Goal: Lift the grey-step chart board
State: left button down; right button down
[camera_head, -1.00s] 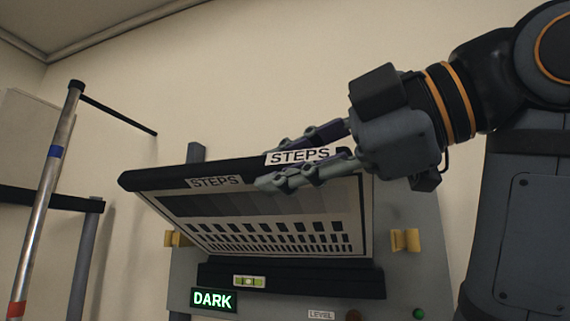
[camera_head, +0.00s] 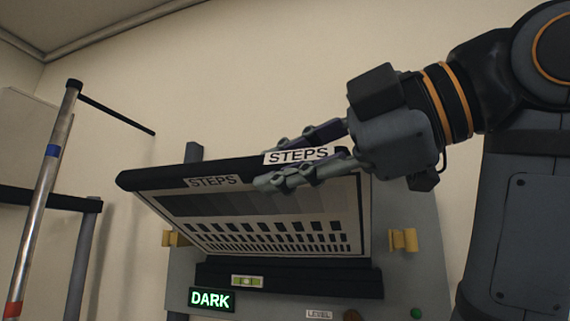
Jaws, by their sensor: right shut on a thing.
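The grey-step chart board (camera_head: 262,222) shows in the head view as a pale panel with a grey band and rows of dark squares. Its black top bar (camera_head: 150,178) bears a STEPS label, and the board is tilted, its top leaning toward me. A second STEPS tag (camera_head: 298,155) stands at the top edge by my fingers. My right gripper (camera_head: 295,160) reaches in from the right and is shut on the board's top edge, one finger in front and one behind. The rear finger is partly hidden by the tag. My left gripper is out of view.
A grey stand panel (camera_head: 410,220) is behind the board, with yellow clips (camera_head: 403,240) at both sides. A black ledge (camera_head: 290,278) with a bubble level (camera_head: 248,281) lies below, above a lit DARK sign (camera_head: 211,299). A metal pole (camera_head: 45,190) stands at left.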

notch_tip(320, 180, up, 3)
jog(key=shift+f, duration=0.1)
jog(key=s+a+b, duration=0.3)
jog(key=s, duration=0.6)
jog(key=s+a+b, duration=0.3)
jog(key=s+b, duration=0.1)
jog(key=s, duration=0.6)
jog(key=shift+a+b, duration=0.15)
jog(key=shift+b, duration=0.15)
